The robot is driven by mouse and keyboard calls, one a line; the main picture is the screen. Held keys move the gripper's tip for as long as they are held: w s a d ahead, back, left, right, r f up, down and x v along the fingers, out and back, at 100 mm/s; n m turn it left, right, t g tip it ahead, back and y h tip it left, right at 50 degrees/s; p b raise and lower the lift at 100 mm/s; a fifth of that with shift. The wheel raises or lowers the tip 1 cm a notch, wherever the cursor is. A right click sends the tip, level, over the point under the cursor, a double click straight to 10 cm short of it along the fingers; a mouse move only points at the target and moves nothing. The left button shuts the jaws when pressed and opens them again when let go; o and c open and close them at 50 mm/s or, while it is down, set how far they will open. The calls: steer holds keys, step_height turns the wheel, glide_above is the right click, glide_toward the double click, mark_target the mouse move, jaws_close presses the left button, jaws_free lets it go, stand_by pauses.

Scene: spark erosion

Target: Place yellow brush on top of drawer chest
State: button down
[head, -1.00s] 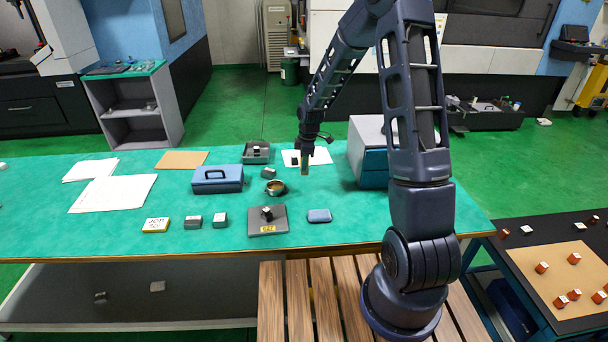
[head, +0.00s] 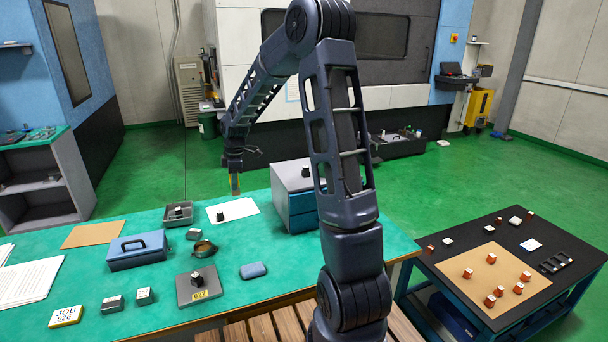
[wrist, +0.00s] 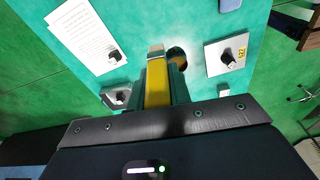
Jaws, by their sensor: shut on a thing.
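The yellow brush (wrist: 157,82) is held upright in my gripper (wrist: 164,92), between the jaws, in the wrist view. In the head view the brush (head: 236,184) hangs below my gripper (head: 235,174), over the back of the green table. The drawer chest (head: 302,213) stands to the right of the gripper on the table, with a grey top and blue drawers. My arm covers part of its right side. A small dark object with a light top (head: 305,172) rests on the chest top. The brush is apart from the chest.
A white sheet (head: 238,208) with a small black object lies left of the chest. A blue box (head: 137,257), a round brass-coloured dish (head: 204,249) and a grey plate (head: 185,290) are on the table. A black-topped table (head: 450,251) with small blocks is at right.

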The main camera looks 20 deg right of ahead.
steer(key=w+d+r+m, duration=0.1)
steer(key=w+d+r, duration=0.1)
steer(key=d, duration=0.4)
steer(key=w+d+r+m, duration=0.1)
steer(key=w+d+r, duration=0.2)
steer(key=d, duration=0.3)
steer(key=s+d+r+m, duration=0.15)
steer(key=d+r, duration=0.35)
steer(key=d, duration=0.7)
steer(key=s+d+r+m+t, duration=0.1)
steer(key=d+r+m, duration=0.25)
steer(key=d, duration=0.85)
steer(key=s+d+r+m, duration=0.1)
steer(key=d+r, duration=0.5)
steer(key=d, duration=0.7)
steer(key=f, duration=2)
steer(key=shift+w+a, duration=0.15)
steer(key=shift+a, duration=0.1)
steer(key=c, duration=1.3)
jaws_free()
